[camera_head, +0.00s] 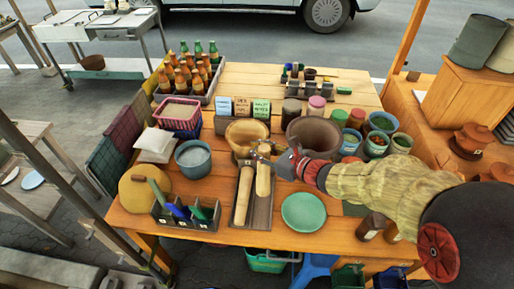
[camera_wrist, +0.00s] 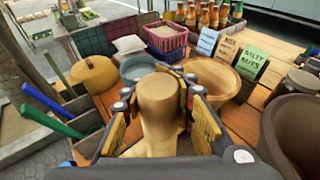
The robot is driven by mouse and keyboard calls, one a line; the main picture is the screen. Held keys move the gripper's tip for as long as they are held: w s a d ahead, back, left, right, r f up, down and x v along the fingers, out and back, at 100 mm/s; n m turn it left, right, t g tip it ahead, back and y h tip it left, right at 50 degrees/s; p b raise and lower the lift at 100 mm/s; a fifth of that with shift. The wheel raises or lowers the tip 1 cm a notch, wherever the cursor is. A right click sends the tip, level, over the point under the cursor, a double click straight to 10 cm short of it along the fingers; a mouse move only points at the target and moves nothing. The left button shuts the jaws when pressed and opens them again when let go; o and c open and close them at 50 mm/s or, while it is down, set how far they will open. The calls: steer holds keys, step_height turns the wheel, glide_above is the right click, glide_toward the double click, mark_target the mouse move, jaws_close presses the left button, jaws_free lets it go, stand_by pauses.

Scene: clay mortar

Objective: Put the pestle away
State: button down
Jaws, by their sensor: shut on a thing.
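My gripper (camera_head: 264,150) is shut on a light wooden pestle (camera_head: 263,181), gripping it near its upper end in the head view. The pestle's thick rounded end fills the middle of the wrist view (camera_wrist: 158,95), between the yellow-padded fingers (camera_wrist: 160,112). In the head view the held pestle overlaps the right side of a dark narrow tray (camera_head: 239,223); I cannot tell whether it touches the tray. A second wooden pestle (camera_head: 243,194) lies in the tray's left side.
A tan bowl (camera_head: 245,136) stands just behind the gripper. A blue-grey bowl (camera_head: 193,160) and a divided holder (camera_head: 186,221) are left of the tray; a green plate (camera_head: 303,211) is right. Bottles, label cards (camera_head: 242,106) and small pots crowd the back and right.

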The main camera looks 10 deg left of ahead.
step_height(320, 180, down, 6)
steer(key=b, duration=0.3)
steer(key=shift+r, duration=0.15)
stand_by(0.4)
steer(key=c, duration=1.4)
jaws_free()
steer(key=shift+o, duration=0.3)
steer(key=shift+d, duration=0.1)
steer(key=v, duration=1.2)
